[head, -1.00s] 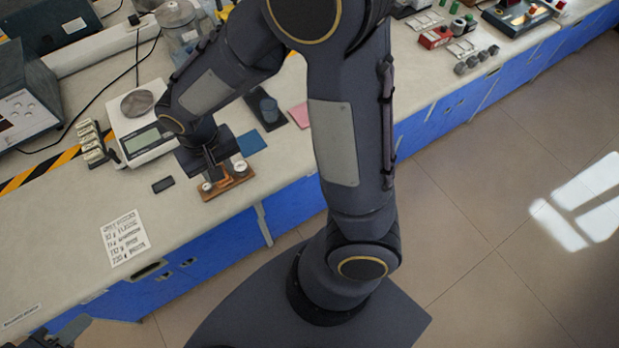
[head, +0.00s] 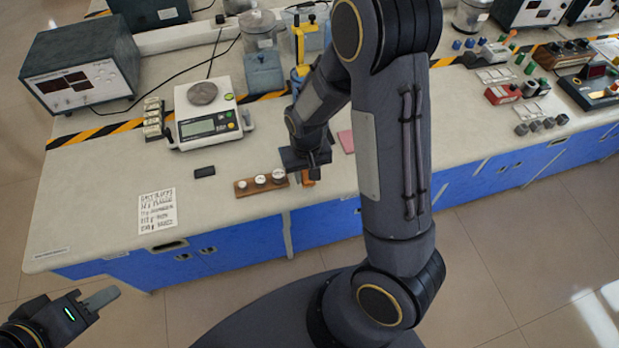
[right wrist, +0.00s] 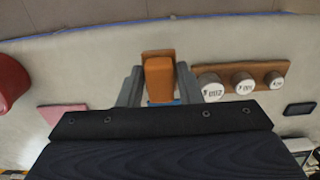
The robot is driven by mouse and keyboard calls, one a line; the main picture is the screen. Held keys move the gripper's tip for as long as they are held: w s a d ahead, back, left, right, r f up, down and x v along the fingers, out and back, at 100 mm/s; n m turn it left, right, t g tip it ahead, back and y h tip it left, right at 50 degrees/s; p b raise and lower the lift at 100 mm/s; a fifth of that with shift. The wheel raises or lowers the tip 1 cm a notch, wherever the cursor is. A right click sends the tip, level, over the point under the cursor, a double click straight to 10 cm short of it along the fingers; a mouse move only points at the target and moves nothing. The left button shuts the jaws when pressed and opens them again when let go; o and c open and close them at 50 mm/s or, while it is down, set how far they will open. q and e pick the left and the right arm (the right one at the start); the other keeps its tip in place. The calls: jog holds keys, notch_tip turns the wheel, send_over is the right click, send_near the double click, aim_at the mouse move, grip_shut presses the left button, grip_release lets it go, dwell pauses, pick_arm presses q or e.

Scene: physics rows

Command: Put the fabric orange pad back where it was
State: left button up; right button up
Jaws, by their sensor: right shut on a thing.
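The orange pad (right wrist: 159,78) is between the two fingers of my right gripper (right wrist: 159,84), which is shut on it. A bit of orange (head: 309,176) also shows below my right gripper (head: 307,168) in the head view, just right of the wooden weight block. A sliver of blue (right wrist: 168,102) shows at the pad's near edge in the right wrist view. I cannot tell whether the pad touches the bench. My left gripper (head: 101,299) is at the lower left, away from the bench, and its finger gap is unclear.
The wooden block (head: 240,190) with three white-topped weights is close left of the pad. A pink pad (head: 346,141) lies to the right. A scale (head: 207,124), a small black item (head: 204,171) and a printed sheet (head: 157,210) lie further left. The bench front edge is near.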

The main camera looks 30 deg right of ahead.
jog(key=shift+d+f, duration=0.5)
jog(key=shift+f, duration=0.05)
jog(key=shift+w+f, duration=0.15)
jog(key=shift+f, duration=1.4)
jog(key=shift+f, duration=0.15)
jog(key=o, duration=1)
jog(key=shift+c, duration=0.2)
